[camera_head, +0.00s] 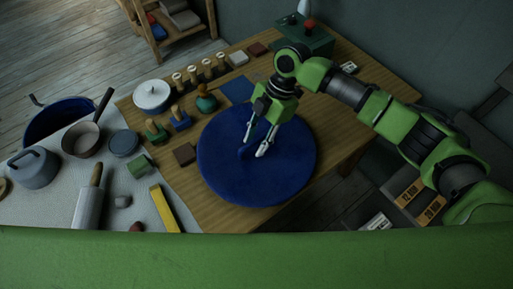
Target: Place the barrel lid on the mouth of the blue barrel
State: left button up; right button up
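The barrel lid (230,180) is a large, flat, dark blue disc with a small raised blue grip near its middle. It shows in the middle of the head view, over the table's near right part. Whether it rests on the table or is held above it, I cannot tell. My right gripper (254,150) points down at the grip from above, with its pale fingertips apart around or beside it. Whether they press on it is unclear. A dark blue open-topped vessel (57,119), which looks like the blue barrel, stands at the far left. My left gripper is not in view.
The wooden table (346,100) holds a white lidded pot (152,96), several stamps and a green box (305,38).

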grip_shut()
jog(key=shift+r, duration=0.1)
jog(key=shift+w, duration=0.1)
jog(key=shift+r, duration=0.55)
notch_tip(320, 180, up, 2)
jog(key=shift+r+b, duration=0.15)
jog(key=shift+b, duration=0.3)
jog(key=s+a+r+b, duration=0.1)
jog(key=s+a+r, duration=0.3)
jog(key=s+r, duration=0.5)
jog(key=s, duration=0.4)
jog(key=shift+s+r, duration=0.25)
jog(key=shift+r, duration=0.05)
jog(key=shift+a, duration=0.1)
